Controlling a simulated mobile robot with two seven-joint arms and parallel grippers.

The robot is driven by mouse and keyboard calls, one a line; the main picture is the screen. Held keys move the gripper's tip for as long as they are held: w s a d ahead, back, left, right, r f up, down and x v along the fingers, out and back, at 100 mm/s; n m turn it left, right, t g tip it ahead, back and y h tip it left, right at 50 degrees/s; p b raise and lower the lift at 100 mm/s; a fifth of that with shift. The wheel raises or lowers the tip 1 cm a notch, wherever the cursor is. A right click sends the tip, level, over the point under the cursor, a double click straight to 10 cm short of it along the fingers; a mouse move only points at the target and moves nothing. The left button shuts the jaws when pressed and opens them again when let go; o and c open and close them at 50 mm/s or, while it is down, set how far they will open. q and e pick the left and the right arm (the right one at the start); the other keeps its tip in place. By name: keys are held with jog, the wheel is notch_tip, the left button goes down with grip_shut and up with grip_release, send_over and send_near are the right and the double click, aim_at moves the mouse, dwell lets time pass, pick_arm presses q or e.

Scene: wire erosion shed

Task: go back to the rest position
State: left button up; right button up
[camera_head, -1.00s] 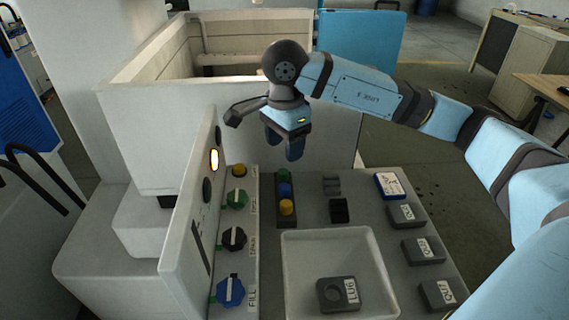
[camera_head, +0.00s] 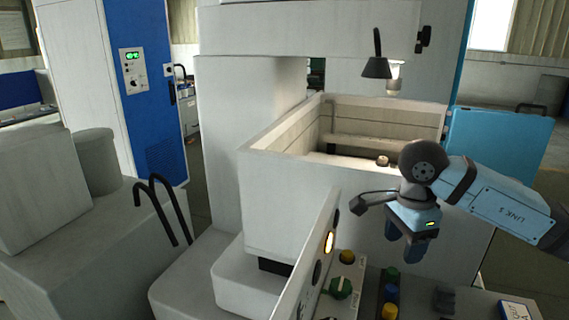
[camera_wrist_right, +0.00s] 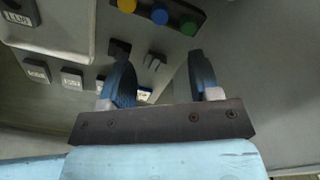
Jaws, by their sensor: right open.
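My right gripper (camera_head: 410,244) is at the right of the head view, above the far end of the control panel and in front of the white machine tank. Its blue fingers point down. In the right wrist view its two fingers (camera_wrist_right: 160,80) stand apart with nothing between them, so it is open and empty. The arm comes in from the right. My left gripper is in neither view.
The control panel carries a green knob (camera_head: 341,288), a yellow button (camera_head: 347,257) and a button strip (camera_head: 390,291). The open white tank (camera_head: 330,215) stands behind. A blue cabinet (camera_head: 158,90) is at the left. A tray (camera_wrist_right: 55,35) shows in the wrist view.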

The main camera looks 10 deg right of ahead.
aim_at(392, 288)
notch_tip(392, 288, down, 12)
jog(key=shift+r, duration=0.25)
jog(key=shift+s+r+p, duration=0.1)
jog(key=shift+r+p, duration=0.35)
jog(key=shift+r, duration=0.35)
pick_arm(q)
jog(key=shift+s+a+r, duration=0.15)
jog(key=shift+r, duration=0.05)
